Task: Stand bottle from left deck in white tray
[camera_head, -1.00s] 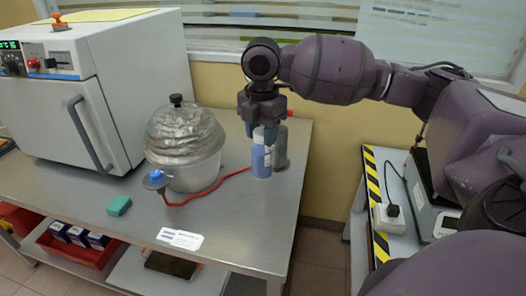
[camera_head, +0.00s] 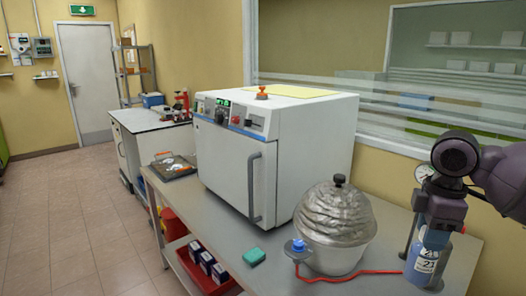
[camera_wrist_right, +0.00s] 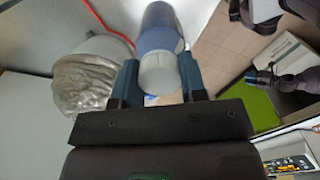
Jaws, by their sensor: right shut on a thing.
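A blue bottle (camera_head: 421,266) with a printed label is at the right end of the metal bench. My right gripper (camera_head: 434,236) comes from above and is shut on its top. In the right wrist view the gripper (camera_wrist_right: 159,68) has a finger on each side of the bottle's white cap (camera_wrist_right: 160,80), with the blue body (camera_wrist_right: 158,38) beyond. I cannot tell whether the bottle rests on the bench or hangs just above it. I cannot make out a white tray. My left gripper is not in view.
A foil-covered pot (camera_head: 336,222) stands left of the bottle, with a red cable (camera_head: 345,275) between. A white oven (camera_head: 290,150) stands behind on the bench (camera_head: 195,205). A green block (camera_head: 254,256) lies near the front edge. A white-topped bench (camera_head: 140,119) is farther left.

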